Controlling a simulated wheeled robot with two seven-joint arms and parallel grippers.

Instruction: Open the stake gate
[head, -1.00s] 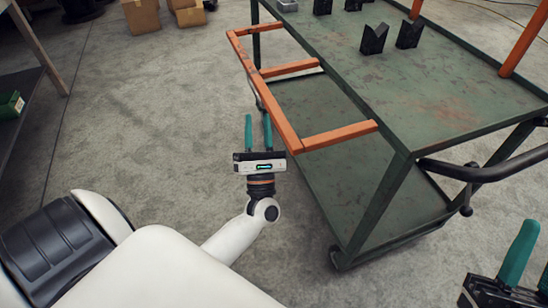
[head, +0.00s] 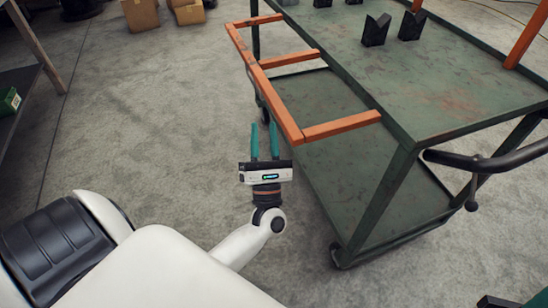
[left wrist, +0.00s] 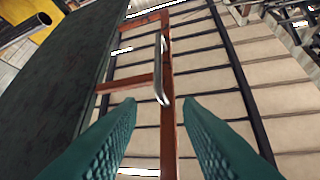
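The stake gate (head: 262,78) is an orange frame of rails along the near left side of the green cart (head: 455,95). In the left wrist view the gate (left wrist: 168,130) runs up the middle, and a silver bar handle (left wrist: 159,70) shows on it. My left gripper (head: 264,125) is open and empty, with teal fingers pointing at the gate's long rail. In the left wrist view the handle lies beyond and between the fingertips (left wrist: 158,100), apart from both. My right gripper (head: 510,302) shows only as a sliver at the bottom right; its fingers are mostly cut off.
Black V-shaped blocks (head: 375,30) stand on the cart top. Orange posts (head: 527,38) rise from its far edge, and a black push handle (head: 490,163) juts out at the right. Cardboard boxes (head: 140,14) lie at the back. Open concrete floor (head: 150,120) is left of the cart.

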